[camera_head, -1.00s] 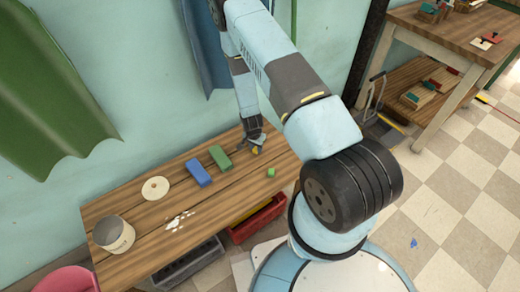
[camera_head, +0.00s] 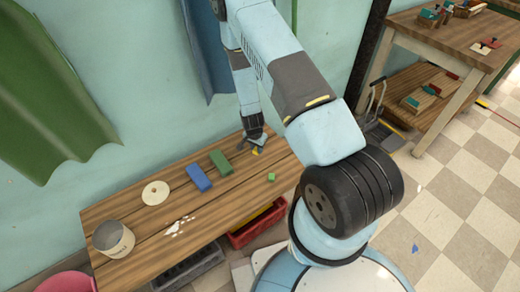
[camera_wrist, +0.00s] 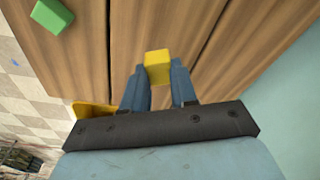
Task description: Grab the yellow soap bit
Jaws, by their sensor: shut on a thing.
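The yellow soap bit (camera_wrist: 157,66) is a small block between the two fingertips of my gripper (camera_wrist: 157,80) in the wrist view. My gripper is shut on it. In the head view the yellow soap bit (camera_head: 255,151) shows as a small patch under my gripper (camera_head: 256,146), close to the tabletop. I cannot tell whether it still touches the wood. A small green bit (camera_head: 271,177) lies on the table nearby, and it also shows at the upper left of the wrist view (camera_wrist: 52,15).
The wooden table (camera_head: 225,203) also holds a green block (camera_head: 220,162), a blue block (camera_head: 199,178), a pale disc (camera_head: 156,192), a metal pot (camera_head: 113,238) and white flakes (camera_head: 177,226). A red crate (camera_head: 256,228) stands below the front edge. The wall is close behind.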

